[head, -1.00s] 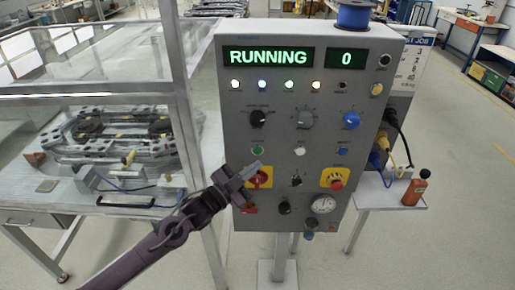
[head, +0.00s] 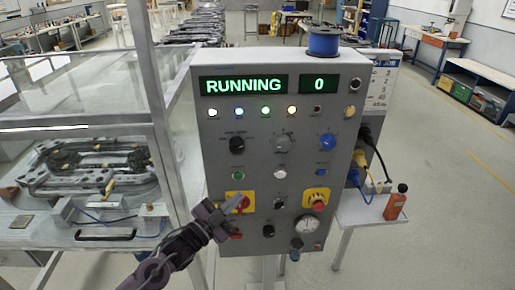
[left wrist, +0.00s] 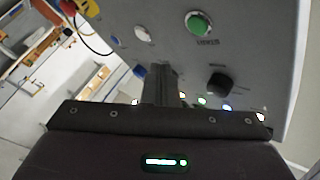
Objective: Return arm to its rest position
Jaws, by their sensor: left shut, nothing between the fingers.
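My left gripper (head: 238,204) is shut and empty. In the head view it is in front of the lower left of the grey control panel (head: 220,150), overlapping the red switch on its yellow plate (head: 230,196). I cannot tell whether it touches the panel. In the left wrist view the closed fingers (left wrist: 160,82) point toward the panel face (left wrist: 250,45), with a green button (left wrist: 199,24) and a black knob (left wrist: 218,83) nearby. The panel display (head: 243,84) reads RUNNING and 0. My right gripper is not in view.
A glass-walled cell with a metal fixture (head: 90,165) stands left of the panel. A red emergency button (head: 318,206) and a gauge (head: 308,227) are at the panel's lower right. An orange bottle (head: 396,203) stands on a side shelf (head: 365,212). Open floor lies right.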

